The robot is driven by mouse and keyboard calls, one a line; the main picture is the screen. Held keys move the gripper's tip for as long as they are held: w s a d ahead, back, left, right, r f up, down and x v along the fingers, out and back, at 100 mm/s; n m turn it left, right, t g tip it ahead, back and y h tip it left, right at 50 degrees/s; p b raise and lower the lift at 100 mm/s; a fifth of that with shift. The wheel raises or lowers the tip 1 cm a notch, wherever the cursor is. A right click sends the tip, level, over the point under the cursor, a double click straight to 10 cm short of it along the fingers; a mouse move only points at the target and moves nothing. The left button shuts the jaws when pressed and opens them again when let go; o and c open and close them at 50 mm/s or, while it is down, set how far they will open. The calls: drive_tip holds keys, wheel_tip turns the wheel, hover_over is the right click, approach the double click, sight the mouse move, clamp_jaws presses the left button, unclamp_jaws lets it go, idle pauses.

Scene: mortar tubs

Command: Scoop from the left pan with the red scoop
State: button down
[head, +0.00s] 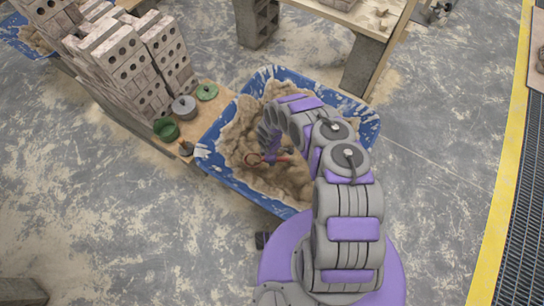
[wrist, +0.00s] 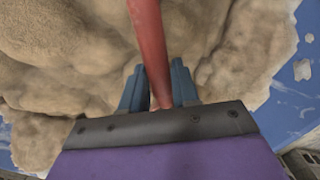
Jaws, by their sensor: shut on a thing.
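A blue tub (head: 208,153) heaped with sandy mortar (head: 238,130) stands under my arm. The red scoop (head: 284,156) is over the mortar, near the tub's middle; I cannot tell if its head touches the mortar. In the wrist view the scoop's red handle (wrist: 147,35) runs up from between the two blue-grey fingers of my gripper (wrist: 158,88), which is shut on it. The scoop's head is out of that view. Mortar fills most of the wrist view, with the blue rim at the right. A second blue tub (head: 12,28) with mortar is at the far top left.
A wooden board (head: 215,101) left of the near tub holds stacked perforated bricks (head: 128,65), a green container (head: 166,129), a grey one (head: 184,107) and a green disc (head: 207,92). A wooden table (head: 372,14) stands behind.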

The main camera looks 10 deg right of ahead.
drive_tip(key=shift+r+p, duration=0.25)
drive_tip(key=shift+p, duration=0.15)
drive_tip(key=shift+r+y+p, duration=0.1)
drive_tip(key=shift+y+p, duration=0.2)
drive_tip(key=shift+p, duration=0.05)
wheel_tip(320, 180, up, 10)
drive_tip(key=d+p, duration=0.1)
drive_tip(key=p, duration=0.7)
drive_tip(key=shift+y+p, duration=0.35)
drive_tip(key=shift+y, duration=0.05)
